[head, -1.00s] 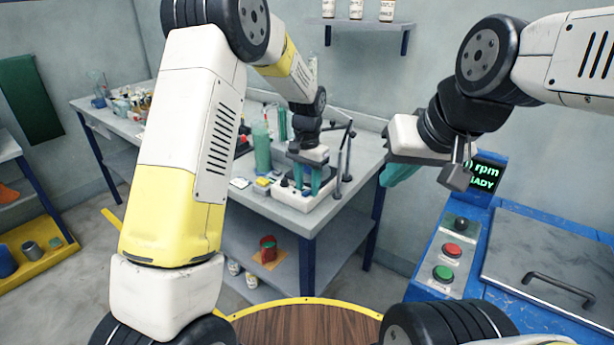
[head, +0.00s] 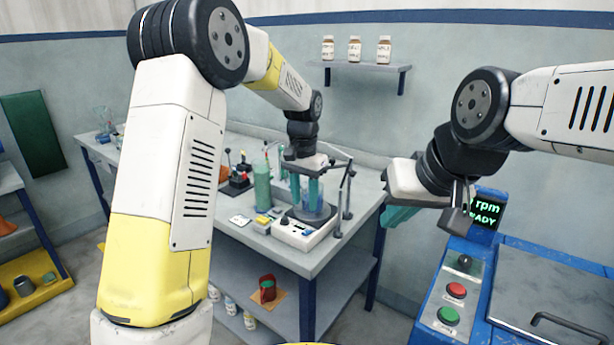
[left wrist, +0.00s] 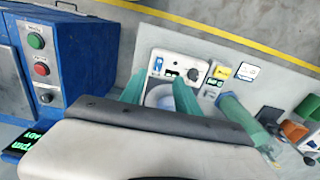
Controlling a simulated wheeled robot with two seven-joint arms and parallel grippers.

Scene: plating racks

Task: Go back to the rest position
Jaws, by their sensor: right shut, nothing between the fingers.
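My left gripper (head: 308,192) is above the stirrer plate on the back table, its two teal fingers apart. My right gripper (head: 398,216) hangs in the air left of the blue machine. Its teal fingers are together and empty, partly hidden by its white body.
A blue machine (head: 440,290) with buttons, an rpm display and a grey lid stands at the right. A green cylinder (head: 262,188), small boxes and a rack with dark bases stand on the table (head: 240,243). A wall shelf (head: 365,66) holds bottles.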

